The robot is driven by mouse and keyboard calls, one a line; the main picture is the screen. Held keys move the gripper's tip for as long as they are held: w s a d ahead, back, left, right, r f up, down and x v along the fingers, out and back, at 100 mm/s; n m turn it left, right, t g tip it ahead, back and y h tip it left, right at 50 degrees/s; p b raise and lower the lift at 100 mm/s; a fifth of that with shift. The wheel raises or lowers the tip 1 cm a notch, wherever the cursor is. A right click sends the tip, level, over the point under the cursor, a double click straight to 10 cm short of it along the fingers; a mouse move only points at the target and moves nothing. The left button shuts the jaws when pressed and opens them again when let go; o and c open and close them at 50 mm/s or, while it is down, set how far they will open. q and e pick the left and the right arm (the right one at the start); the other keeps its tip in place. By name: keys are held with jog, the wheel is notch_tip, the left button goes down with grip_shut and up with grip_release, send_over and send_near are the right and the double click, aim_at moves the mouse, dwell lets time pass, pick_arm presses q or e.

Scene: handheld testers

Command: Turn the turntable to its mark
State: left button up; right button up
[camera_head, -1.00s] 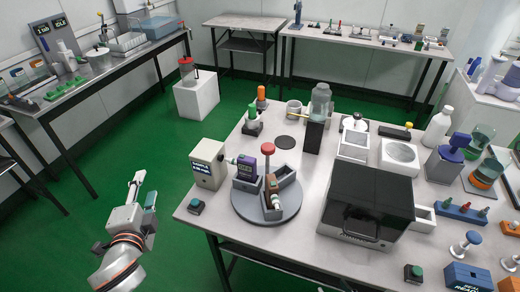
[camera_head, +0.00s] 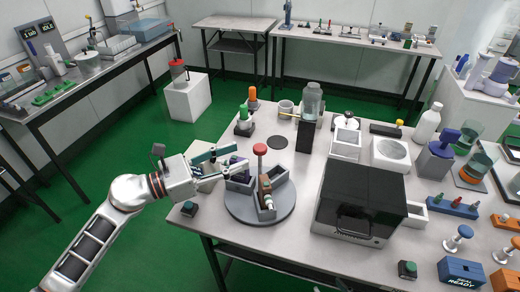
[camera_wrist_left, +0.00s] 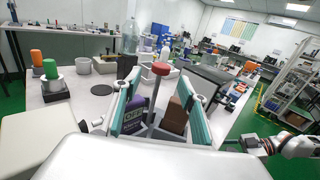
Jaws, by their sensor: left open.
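The turntable (camera_head: 236,211) is a grey round disc near the table's front left edge. It carries grey open compartments, a brown bottle (camera_head: 265,188), a purple item (camera_head: 240,165) and a centre post with a red knob (camera_head: 259,149). My left gripper (camera_head: 238,161) is open above the turntable's left side, its fingers pointing toward the knob. In the left wrist view the red knob (camera_wrist_left: 161,69) stands between the two teal-padded fingers, apart from both. I cannot make out the mark. My right gripper (camera_wrist_left: 246,145) seems to show at the right of the wrist view, its jaws unclear.
A dark button block (camera_head: 189,209) sits at the front left corner. A black-topped machine (camera_head: 360,200) stands to the right. A flat black disc (camera_head: 278,142) lies behind.

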aim_at(254, 152)
pick_arm(q)
jog(key=shift+d+f, duration=0.15)
jog(key=p+x, duration=0.1)
jog(key=x, duration=0.5)
jog(key=shift+w+d, duration=0.1)
jog(key=shift+d, duration=0.2)
jog(key=shift+w+d, duration=0.15)
jog(key=shift+d, duration=0.25)
jog(key=shift+f, duration=0.1)
grip_shut()
